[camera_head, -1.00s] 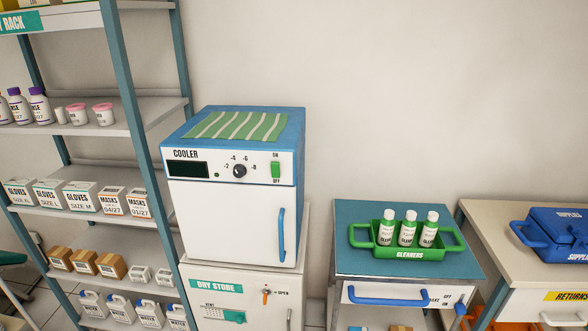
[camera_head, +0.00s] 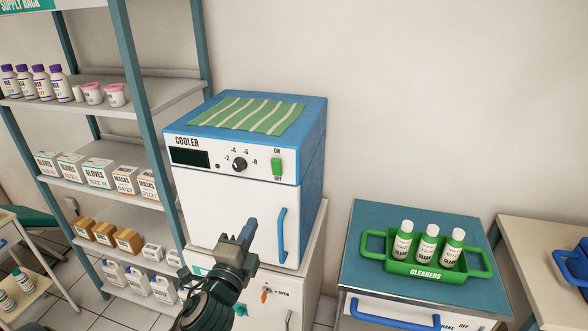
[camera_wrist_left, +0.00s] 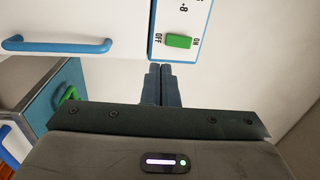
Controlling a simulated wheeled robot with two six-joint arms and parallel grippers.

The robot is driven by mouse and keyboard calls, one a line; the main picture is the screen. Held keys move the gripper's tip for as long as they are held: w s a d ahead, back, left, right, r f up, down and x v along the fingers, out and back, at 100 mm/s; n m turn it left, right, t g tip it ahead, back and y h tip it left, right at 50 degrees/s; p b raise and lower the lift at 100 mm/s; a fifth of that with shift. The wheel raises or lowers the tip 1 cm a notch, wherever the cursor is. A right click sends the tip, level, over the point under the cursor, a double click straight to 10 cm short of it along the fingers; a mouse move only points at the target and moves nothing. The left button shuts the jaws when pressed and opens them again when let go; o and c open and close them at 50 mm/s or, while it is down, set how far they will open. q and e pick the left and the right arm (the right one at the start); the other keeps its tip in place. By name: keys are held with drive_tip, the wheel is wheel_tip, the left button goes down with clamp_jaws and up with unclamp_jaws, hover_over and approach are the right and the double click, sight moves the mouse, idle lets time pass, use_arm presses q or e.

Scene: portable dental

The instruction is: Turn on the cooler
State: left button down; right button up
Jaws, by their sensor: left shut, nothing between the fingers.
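The cooler (camera_head: 232,215) is a blue and white box on top of the dry store cabinet. Its front panel has a dark display (camera_head: 189,158), a round dial (camera_head: 240,164) and a green ON/OFF switch (camera_head: 277,166). A blue door handle (camera_head: 282,235) is at its right. My left gripper (camera_head: 250,230) is shut and empty, in front of the cooler door, below and left of the switch in the head view. In the left wrist view, the green switch (camera_wrist_left: 179,41) lies just beyond the shut fingertips (camera_wrist_left: 160,69), with a gap between. My right gripper is not in view.
A supply rack (camera_head: 140,92) with bottles and boxes stands at the left. A teal-topped cart (camera_head: 385,215) with a green cleaners tray (camera_head: 425,268) stands at the right. A striped green cloth (camera_head: 248,115) lies on the cooler. The wall behind is bare.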

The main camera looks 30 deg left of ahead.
sight(277, 161)
use_arm(q)
drive_tip(key=shift+m+t, duration=0.3)
drive_tip(key=shift+t, duration=0.2)
drive_tip(key=r, duration=0.1)
drive_tip(key=d+r, duration=0.1)
drive_tip(key=r, duration=0.1)
drive_tip(key=s+r, duration=0.1)
drive_tip(key=shift+d+r, duration=0.2)
drive_tip(key=shift+r, duration=0.1)
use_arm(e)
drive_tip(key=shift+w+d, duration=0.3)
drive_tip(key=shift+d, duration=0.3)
